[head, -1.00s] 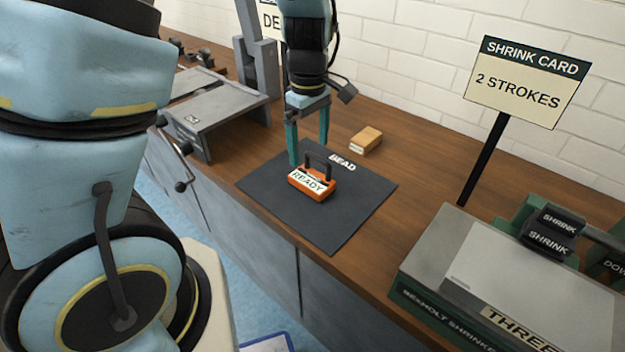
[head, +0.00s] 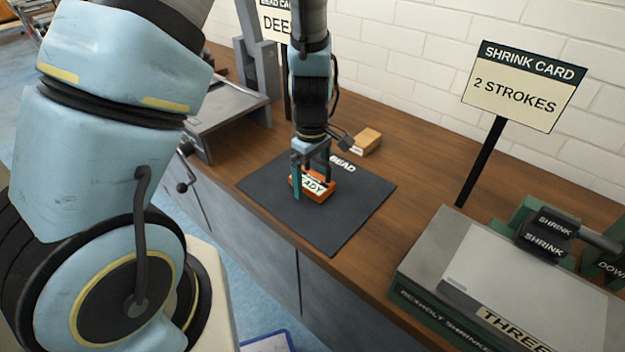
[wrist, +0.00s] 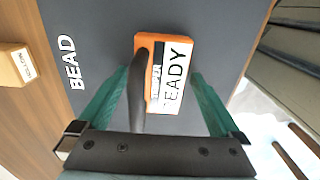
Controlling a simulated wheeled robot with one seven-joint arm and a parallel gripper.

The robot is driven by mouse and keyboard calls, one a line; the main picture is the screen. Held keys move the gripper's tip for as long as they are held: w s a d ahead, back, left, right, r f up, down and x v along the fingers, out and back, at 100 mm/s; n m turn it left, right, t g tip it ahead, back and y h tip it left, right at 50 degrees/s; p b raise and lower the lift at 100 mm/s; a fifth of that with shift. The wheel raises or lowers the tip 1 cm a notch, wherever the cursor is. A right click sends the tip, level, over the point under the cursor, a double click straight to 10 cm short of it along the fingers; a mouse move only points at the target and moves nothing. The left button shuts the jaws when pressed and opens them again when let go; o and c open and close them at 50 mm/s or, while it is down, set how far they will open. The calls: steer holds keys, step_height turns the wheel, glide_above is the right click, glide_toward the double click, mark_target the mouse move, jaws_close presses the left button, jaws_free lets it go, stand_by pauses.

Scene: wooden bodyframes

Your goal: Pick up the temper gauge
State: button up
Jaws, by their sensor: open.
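The temper gauge (head: 318,190) is an orange block with a dark handle and a white label reading "READY". It sits on the dark mat (head: 345,222) marked "BEAD". It also shows in the wrist view (wrist: 150,43), between and beyond the green fingers. My gripper (head: 312,188) is open and lowered at the gauge, with one finger in front of its left part. In the wrist view my gripper (wrist: 157,90) has a finger on each side of the gauge and handle. I cannot tell whether the fingers touch it.
A small wooden block (head: 368,140) lies behind the mat. A grey shrinker machine (head: 500,285) stands at the right with a sign (head: 525,85) reading "2 STROKES". A grey metal machine (head: 225,115) stands at the left. The mat's front part is clear.

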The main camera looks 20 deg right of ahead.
steer(key=shift+c, duration=0.2)
steer(key=c, duration=1.5)
